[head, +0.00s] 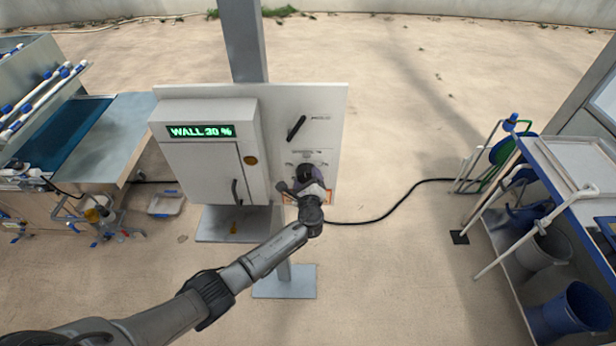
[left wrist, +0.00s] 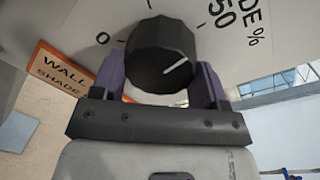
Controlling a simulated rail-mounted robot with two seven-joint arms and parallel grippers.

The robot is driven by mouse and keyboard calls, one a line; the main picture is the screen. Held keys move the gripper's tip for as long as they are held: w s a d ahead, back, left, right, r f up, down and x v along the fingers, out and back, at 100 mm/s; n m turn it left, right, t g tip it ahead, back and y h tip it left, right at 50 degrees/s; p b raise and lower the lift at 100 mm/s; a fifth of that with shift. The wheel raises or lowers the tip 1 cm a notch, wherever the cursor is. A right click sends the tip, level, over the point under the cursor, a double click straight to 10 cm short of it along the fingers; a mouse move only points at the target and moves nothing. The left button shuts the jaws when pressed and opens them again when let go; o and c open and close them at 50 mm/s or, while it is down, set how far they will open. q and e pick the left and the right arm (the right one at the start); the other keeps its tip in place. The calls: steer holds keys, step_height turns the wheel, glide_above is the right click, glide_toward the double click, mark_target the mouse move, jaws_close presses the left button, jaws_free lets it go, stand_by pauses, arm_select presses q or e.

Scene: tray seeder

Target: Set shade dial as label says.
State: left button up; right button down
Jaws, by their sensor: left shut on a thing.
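The shade dial (left wrist: 160,55) is a dark faceted knob with a white pointer line, which slants toward the right finger in the left wrist view. Its panel carries the marks 0 at left and 50 at upper right. My left gripper (head: 308,185) is shut on the dial, with purple finger pads (left wrist: 208,85) on both sides of it. In the head view the gripper hides most of the dial. An orange-framed label (left wrist: 65,72) reads WALL SHADE. A green display (head: 200,131) reads WALL and a percentage that looks like 20. My right gripper is not in view.
The dial panel (head: 335,130) also has a black lever (head: 296,128). The cabinet (head: 190,170) beside it has a door handle. A bench (head: 130,120) stands at left, a blue-framed table (head: 560,175) at right. A black cable crosses the floor.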

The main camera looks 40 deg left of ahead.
arm_select(q)
steer(key=shift+m+p, duration=0.3)
steer(key=shift+m, duration=0.5)
steer(key=shift+f, duration=0.1)
steer(key=o, duration=0.9)
steer(key=shift+s, duration=0.1)
steer(key=shift+v, duration=6.9)
steer(key=shift+d, duration=0.1)
